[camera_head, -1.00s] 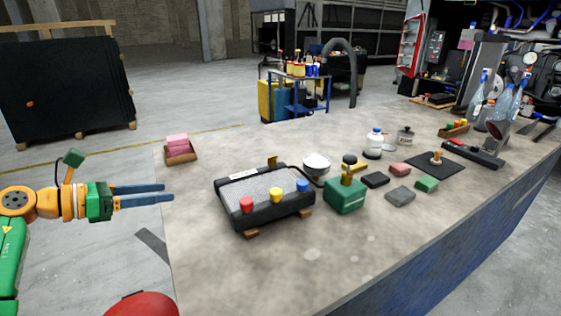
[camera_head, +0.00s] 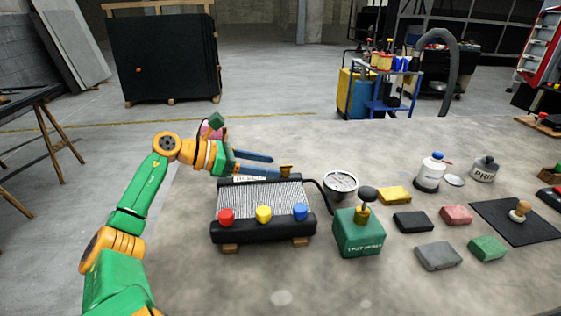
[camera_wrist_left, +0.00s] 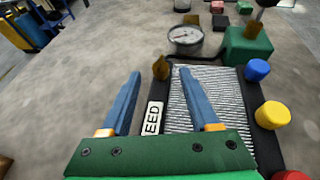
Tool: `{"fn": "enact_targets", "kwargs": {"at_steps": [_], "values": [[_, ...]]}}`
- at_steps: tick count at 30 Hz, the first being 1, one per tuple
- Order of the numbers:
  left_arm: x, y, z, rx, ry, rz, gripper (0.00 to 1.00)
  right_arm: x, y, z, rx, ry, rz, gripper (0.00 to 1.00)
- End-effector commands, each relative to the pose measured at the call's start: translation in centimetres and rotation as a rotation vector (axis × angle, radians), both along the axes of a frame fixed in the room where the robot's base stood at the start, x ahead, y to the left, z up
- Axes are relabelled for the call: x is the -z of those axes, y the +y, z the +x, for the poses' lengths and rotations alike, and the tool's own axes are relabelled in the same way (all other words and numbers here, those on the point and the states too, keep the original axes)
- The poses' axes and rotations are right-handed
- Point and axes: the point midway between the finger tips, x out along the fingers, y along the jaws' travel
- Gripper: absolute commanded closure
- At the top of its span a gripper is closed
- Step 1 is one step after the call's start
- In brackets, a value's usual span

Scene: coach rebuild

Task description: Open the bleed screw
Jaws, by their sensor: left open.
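The bleed screw, a small brass-coloured piece (camera_head: 285,171), stands at the far edge of a black radiator (camera_head: 262,228) with a grey finned core. In the left wrist view the screw (camera_wrist_left: 160,66) appears between and just beyond my blue fingertips. A white label (camera_wrist_left: 153,118) reading "EED" lies beside the core, partly covered by my gripper. My left gripper (camera_head: 275,165) is open and empty, reaching in from the left above the radiator's far edge. I cannot tell whether a finger touches the screw. My right gripper is out of view.
Red, yellow and blue caps line the radiator's near side. A round gauge (camera_head: 341,184) with a black hose and a green block (camera_head: 359,233) stand just right. Several coloured blocks, a bottle (camera_head: 431,172) and a black mat (camera_head: 517,222) lie farther right. The near tabletop is clear.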

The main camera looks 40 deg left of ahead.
Motion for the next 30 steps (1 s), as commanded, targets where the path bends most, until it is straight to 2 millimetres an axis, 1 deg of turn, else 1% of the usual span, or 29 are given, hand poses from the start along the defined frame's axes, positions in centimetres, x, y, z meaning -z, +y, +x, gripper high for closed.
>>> {"fn": "enact_targets", "kwargs": {"at_steps": [1, 6, 15, 16, 17, 18, 20, 21, 22, 23, 30], "values": [[-0.1, -0.4, 0.6, 0.002, -0.001, 0.000, 0.38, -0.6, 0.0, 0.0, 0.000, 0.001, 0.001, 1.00], [0.7, -1.0, 2.0, 0.000, 0.000, -0.001, 0.38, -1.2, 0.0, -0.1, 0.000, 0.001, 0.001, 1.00], [1.1, -1.3, 2.4, 0.000, 0.000, 0.000, 0.38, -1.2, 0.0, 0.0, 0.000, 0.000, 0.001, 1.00], [1.1, -1.3, 2.4, 0.000, 0.000, 0.000, 0.41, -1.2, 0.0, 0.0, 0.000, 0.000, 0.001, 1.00], [1.1, -1.3, 2.4, 0.000, 0.000, 0.000, 0.49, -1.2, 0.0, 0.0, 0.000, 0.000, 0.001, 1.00], [1.1, -1.2, 2.3, 0.000, 0.000, 0.000, 0.60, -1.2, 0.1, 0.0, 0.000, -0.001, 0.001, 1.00], [1.1, -1.2, 2.3, 0.000, 0.000, 0.000, 0.76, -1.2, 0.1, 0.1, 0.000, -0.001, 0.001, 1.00], [1.1, -1.2, 2.3, 0.000, 0.000, 0.000, 0.87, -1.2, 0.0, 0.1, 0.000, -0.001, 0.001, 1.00], [1.1, -1.2, 2.3, 0.000, 0.000, 0.000, 0.95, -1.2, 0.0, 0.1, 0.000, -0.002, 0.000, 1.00], [1.1, -1.2, 2.3, 0.000, 0.000, 0.000, 1.00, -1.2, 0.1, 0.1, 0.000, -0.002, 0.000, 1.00], [1.2, -1.3, 2.3, -0.009, 0.001, -0.001, 1.00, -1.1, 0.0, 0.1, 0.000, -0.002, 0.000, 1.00]]}}
